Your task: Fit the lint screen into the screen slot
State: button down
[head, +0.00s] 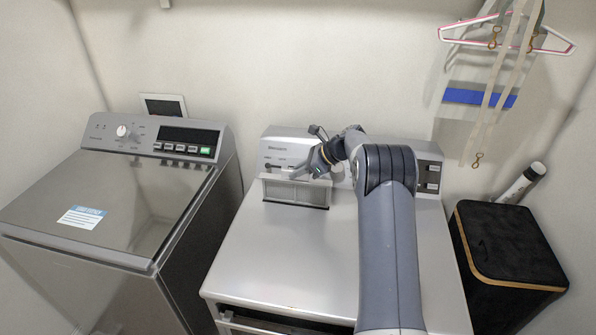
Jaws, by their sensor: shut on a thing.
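The lint screen (296,192) is a flat rectangular panel with a pale frame and a grey mesh face. It is upright in front of the control panel of the middle machine (262,250), near the rear of its top. My gripper (298,174) is shut on the screen's upper edge, reaching in from the right. I cannot tell whether the screen's lower edge touches the machine top or hangs just above it. The screen slot cannot be made out; the screen, gripper and arm cover part of that area.
A grey topload washer (110,205) with its lid down stands at the left. A black hamper (512,245) stands at the right, with hangers (506,40) and straps on the wall above. The front left of the middle machine's top is clear; my arm crosses its right side.

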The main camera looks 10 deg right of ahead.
aim_at(326, 183)
jog(key=shift+f+b, duration=2.6)
jog(key=shift+f, duration=2.7)
jog(key=c, duration=1.4)
grip_release()
jog(key=shift+o, duration=0.2)
jog(key=b+v, duration=0.2)
jog(key=v, duration=0.9)
jog(key=shift+a, duration=0.1)
jog(key=shift+w, duration=0.1)
jog(key=p+x, duration=0.2)
jog(key=x, duration=0.8)
jog(key=shift+a+f, duration=0.25)
jog(key=shift+a, duration=0.05)
jog(key=shift+r+p, duration=0.3)
jog(key=shift+r, duration=0.2)
